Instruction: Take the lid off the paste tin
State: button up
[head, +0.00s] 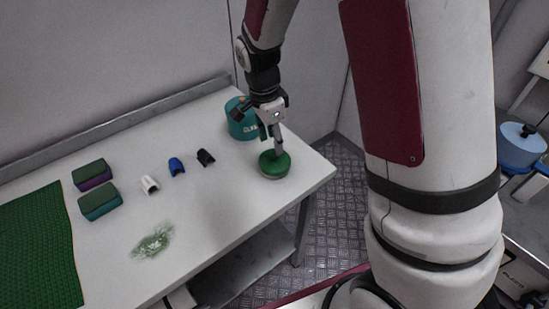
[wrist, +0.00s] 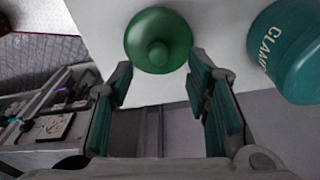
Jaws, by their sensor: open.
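The paste tin (head: 263,174) stands near the right end of the white table, a low round tin with a pale side. Its green lid (head: 285,167) is on top. In the wrist view the round lid (wrist: 140,50) with its central knob (wrist: 158,54) lies just beyond the fingertips and hides the tin's body. My gripper (head: 278,153) is above the lid, pointing down, and partly covers it in the head view. In the wrist view my gripper (wrist: 160,78) is open and empty, its teal-padded fingers apart with the knob roughly in line with the gap.
A teal tub (head: 238,128) with "CLAMP" lettering (wrist: 283,45) stands close behind the tin. White (head: 150,184), blue (head: 176,167) and black (head: 206,157) clips lie left. Two sponge-like blocks (head: 100,203) and a green mat (head: 38,245) are farther left. A green smear (head: 153,241) marks the table.

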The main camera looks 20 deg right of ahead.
aim_at(274, 153)
notch_tip(274, 153, down, 4)
jog(key=shift+s+d+f, duration=0.1)
jog(key=shift+d, duration=0.05)
jog(key=shift+c, duration=0.5)
grip_shut()
jog(key=shift+r, duration=0.2)
